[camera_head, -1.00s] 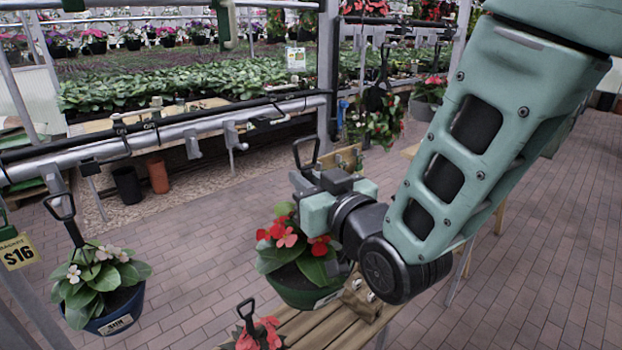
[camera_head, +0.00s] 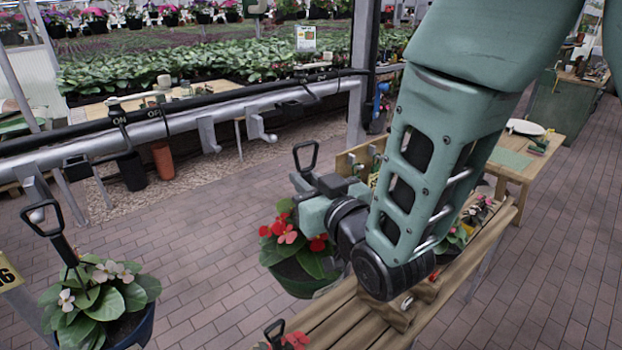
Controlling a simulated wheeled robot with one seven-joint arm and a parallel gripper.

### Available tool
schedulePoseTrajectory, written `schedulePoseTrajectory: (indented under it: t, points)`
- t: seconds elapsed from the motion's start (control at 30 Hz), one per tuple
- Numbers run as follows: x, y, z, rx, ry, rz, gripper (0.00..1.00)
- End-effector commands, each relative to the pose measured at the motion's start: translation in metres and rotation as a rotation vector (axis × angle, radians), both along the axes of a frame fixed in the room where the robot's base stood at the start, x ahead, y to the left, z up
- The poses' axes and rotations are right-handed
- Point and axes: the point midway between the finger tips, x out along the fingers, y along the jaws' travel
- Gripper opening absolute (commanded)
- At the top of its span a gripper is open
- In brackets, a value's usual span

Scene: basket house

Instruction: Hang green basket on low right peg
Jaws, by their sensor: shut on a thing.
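The green basket (camera_head: 297,285), planted with red flowers and broad leaves, hangs upright below my gripper (camera_head: 304,182). My gripper is shut on its black hanger, whose open loop stands up above the jaws. The jaws' contact is partly hidden by the gripper body. Grey metal pegs stick out from the near rail, up and left of the basket: a left one (camera_head: 207,136) and a right one (camera_head: 258,128). Both look empty. The basket is apart from the rail, with floor visible between them.
A blue basket (camera_head: 133,328) with pale flowers hangs from the rail's left end. A slatted wooden bench (camera_head: 340,318) stands below and right of the green basket, with another red-flowered plant (camera_head: 288,342) at its near end. A post (camera_head: 361,75) rises behind the right peg.

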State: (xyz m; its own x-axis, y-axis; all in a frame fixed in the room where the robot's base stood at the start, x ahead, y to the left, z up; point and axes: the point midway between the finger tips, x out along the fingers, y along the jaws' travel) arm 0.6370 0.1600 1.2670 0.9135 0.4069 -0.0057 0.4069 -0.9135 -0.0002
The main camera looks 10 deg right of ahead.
Motion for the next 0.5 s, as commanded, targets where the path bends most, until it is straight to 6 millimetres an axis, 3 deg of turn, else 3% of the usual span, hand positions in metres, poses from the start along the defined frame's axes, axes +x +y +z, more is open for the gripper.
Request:
schedulePoseTrajectory:
  t: [0.5]
  points:
    - [0.035,0.024,0.002,0.004,-0.008,0.0,0.0]
